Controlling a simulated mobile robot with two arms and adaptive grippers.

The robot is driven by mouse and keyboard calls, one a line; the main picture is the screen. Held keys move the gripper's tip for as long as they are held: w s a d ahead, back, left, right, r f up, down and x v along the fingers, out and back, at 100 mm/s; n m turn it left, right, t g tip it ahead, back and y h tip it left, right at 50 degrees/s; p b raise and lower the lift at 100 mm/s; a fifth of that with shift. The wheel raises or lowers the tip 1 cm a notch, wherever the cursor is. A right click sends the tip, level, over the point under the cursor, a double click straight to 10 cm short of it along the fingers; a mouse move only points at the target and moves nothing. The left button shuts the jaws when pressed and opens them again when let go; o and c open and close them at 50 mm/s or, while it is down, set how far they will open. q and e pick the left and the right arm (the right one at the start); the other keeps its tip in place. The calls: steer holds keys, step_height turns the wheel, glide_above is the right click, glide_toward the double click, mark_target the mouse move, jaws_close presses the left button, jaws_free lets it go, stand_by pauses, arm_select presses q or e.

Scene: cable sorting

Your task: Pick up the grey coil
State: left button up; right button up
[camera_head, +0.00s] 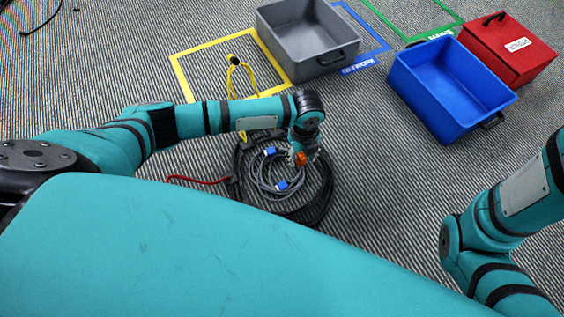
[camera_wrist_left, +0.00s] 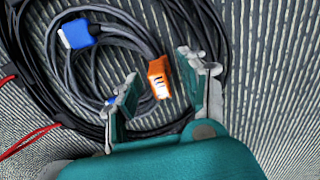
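The grey coil (camera_head: 257,178) lies on the carpet inside a larger black coil (camera_head: 326,195). It has blue connectors (camera_head: 282,185) and an orange tag (camera_head: 301,158). In the left wrist view the grey coil (camera_wrist_left: 122,42) is at upper left, with a blue connector (camera_wrist_left: 77,33) and the orange tag (camera_wrist_left: 158,78). My left gripper (camera_head: 300,152) is over the right side of the coil, pointing down. In the left wrist view its fingers (camera_wrist_left: 158,66) are apart, one on each side of the orange tag. Contact cannot be told. My right gripper is not in view.
A red cable (camera_head: 200,181) runs left of the coils. A yellow cable (camera_head: 232,75) lies behind my left arm, near a yellow floor outline (camera_head: 180,78). A grey bin (camera_head: 337,69), blue bin (camera_head: 425,112) and red case (camera_head: 530,70) stand at the back. Carpet between coils and bins is clear.

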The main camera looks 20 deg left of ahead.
arm_select(q)
jaws_close()
steer(key=shift+r, duration=0.1)
